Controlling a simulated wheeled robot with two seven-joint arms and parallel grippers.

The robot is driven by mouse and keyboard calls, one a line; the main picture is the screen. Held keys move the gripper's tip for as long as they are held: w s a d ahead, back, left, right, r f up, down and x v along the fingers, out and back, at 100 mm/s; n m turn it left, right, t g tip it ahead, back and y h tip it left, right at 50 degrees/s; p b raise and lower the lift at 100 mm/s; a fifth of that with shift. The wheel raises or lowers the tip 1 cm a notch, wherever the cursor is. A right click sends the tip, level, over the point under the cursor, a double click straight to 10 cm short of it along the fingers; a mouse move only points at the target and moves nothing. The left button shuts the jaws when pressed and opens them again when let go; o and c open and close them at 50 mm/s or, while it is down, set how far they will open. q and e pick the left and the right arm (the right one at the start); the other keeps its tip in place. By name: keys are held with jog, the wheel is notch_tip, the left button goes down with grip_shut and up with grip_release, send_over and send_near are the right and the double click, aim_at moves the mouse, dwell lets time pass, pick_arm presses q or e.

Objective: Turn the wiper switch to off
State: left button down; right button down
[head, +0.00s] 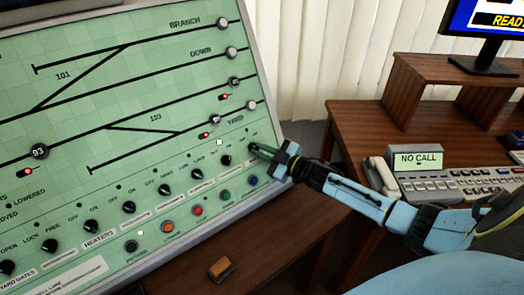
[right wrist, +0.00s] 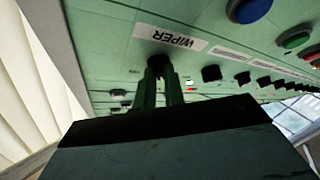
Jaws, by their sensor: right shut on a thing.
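The green control panel (head: 130,75) stands tilted at the left in the head view, with a row of black rotary knobs along its lower part. The wiper switch (right wrist: 158,61) is a dark knob below the WIPER label (right wrist: 171,38) in the right wrist view. My right gripper (head: 257,149) is at the right end of the knob row. In the right wrist view its two fingers (right wrist: 161,80) are shut on the wiper switch, one on each side. The fingers cover most of the knob, so its pointer direction cannot be told. My left gripper is not in view.
Another black knob (head: 226,160) is close left of my right gripper. Coloured push buttons, including a blue one (head: 253,181), lie just below. A phone (head: 381,175) and keyboard (head: 465,186) are at the right.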

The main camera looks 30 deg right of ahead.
jog(key=shift+r, duration=0.1)
jog(key=c, duration=1.5)
grip_release()
jog(key=p+v, duration=0.1)
jog(key=v, duration=1.2)
jog(key=shift+s, duration=0.15)
